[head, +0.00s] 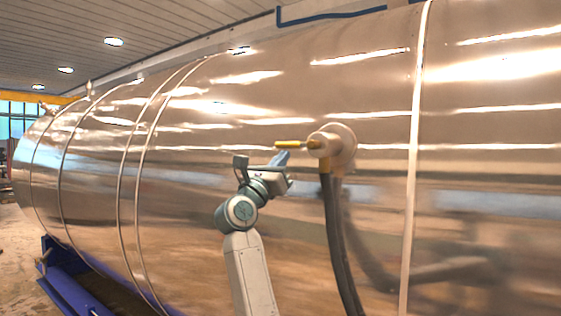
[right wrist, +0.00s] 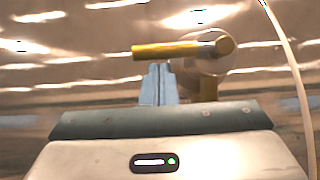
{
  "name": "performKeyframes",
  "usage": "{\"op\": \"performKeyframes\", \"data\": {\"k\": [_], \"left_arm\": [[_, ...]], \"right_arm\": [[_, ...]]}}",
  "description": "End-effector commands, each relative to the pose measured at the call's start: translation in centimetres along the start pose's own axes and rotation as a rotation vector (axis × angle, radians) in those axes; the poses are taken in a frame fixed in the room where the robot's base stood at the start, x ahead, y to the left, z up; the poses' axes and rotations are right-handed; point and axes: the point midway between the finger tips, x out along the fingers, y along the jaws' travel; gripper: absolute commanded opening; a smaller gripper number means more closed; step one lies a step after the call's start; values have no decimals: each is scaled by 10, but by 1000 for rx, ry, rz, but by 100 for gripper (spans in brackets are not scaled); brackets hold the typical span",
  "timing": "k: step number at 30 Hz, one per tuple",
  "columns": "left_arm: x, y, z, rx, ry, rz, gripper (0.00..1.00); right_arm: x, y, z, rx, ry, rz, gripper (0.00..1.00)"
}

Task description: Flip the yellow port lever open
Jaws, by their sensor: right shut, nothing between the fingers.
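The yellow lever (head: 292,143) sticks out to the left from the round metal port (head: 337,147) on the chamber wall, about level. In the right wrist view the lever (right wrist: 168,50) lies across the upper middle, its right end at the port. My right gripper (head: 283,156) is shut and empty, with its fingertips just below the lever. In the right wrist view the shut fingers (right wrist: 158,82) point up toward the lever's middle. Whether they touch it I cannot tell. My left gripper is not in view.
A thick dark hose (head: 336,240) hangs down from the port, right of my right arm. The large shiny cylindrical chamber (head: 300,80) fills most of the view, with raised bands around it. A blue support frame (head: 70,282) stands at the lower left. The space left of the lever is free.

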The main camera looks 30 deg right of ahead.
Motion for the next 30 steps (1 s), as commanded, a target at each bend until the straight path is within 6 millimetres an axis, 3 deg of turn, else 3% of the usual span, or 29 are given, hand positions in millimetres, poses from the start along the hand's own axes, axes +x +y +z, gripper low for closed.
{"op": "performKeyframes", "data": {"k": [20,30], "left_arm": [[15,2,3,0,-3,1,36],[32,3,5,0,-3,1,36]], "right_arm": [[4,4,7,90,-1,-61,0],[14,8,21,270,-1,-180,0]]}}
